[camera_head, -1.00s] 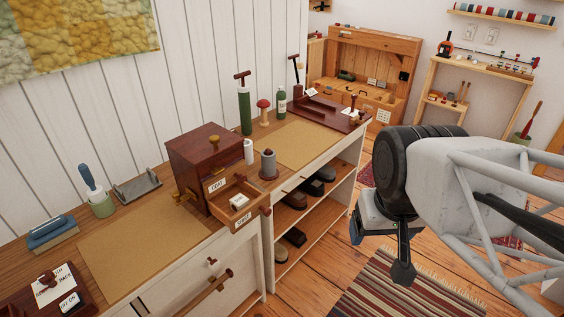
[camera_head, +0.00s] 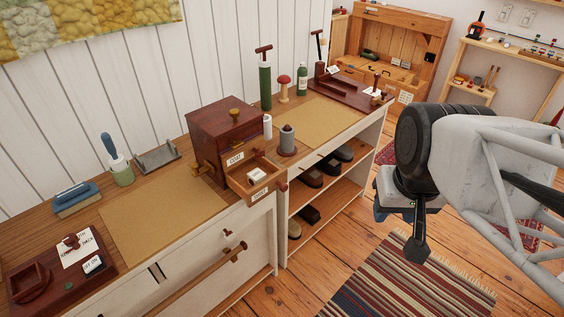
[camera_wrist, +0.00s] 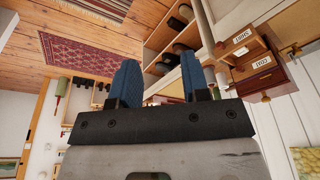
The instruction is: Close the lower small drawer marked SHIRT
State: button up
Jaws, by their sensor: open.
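The small dark wooden drawer box (camera_head: 226,128) stands on the long counter, with a brass knob on top. Its lower drawer marked SHIRT (camera_head: 262,190) is pulled out toward the front right and holds a small white item (camera_head: 257,175). The drawer marked COAT (camera_head: 235,158) sits above it and looks shut. In the wrist view the box is upside down at the right, with the SHIRT drawer (camera_wrist: 242,44) sticking out. My gripper (camera_head: 400,215) hangs over the floor to the right of the counter, well apart from the drawer. Its blue fingers (camera_wrist: 158,82) are apart and empty.
A grey-topped spool (camera_head: 287,140) and a white cylinder stand close right of the drawer box. Open shelves (camera_head: 318,190) with dark brushes lie below the counter. A striped rug (camera_head: 410,285) covers the floor. The space between my gripper and the drawer looks clear.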

jog(key=shift+w+a+f, duration=0.2)
jog(key=shift+w+a, duration=0.05)
jog(key=shift+w, duration=0.1)
jog(key=shift+c, duration=1.2)
jog(key=w, duration=0.1)
jog(key=w+a+f+y, duration=0.1)
jog(key=w+a+f+m+y, duration=0.1)
jog(key=shift+w+a, duration=0.25)
jog(key=shift+w, duration=0.05)
grip_shut()
jog(key=w+a+f+m+t+y, duration=0.1)
jog(key=w+a+f+m+y, duration=0.1)
jog(key=w+f, duration=0.7)
jog(key=w+a+f+m+t+y, duration=0.2)
jog(key=w+f+m, duration=0.3)
jog(key=w+f, duration=0.4)
jog(key=shift+w+a+f+t+y, duration=0.3)
jog(key=shift+w+a+y, duration=0.1)
jog(key=shift+w+a, duration=0.15)
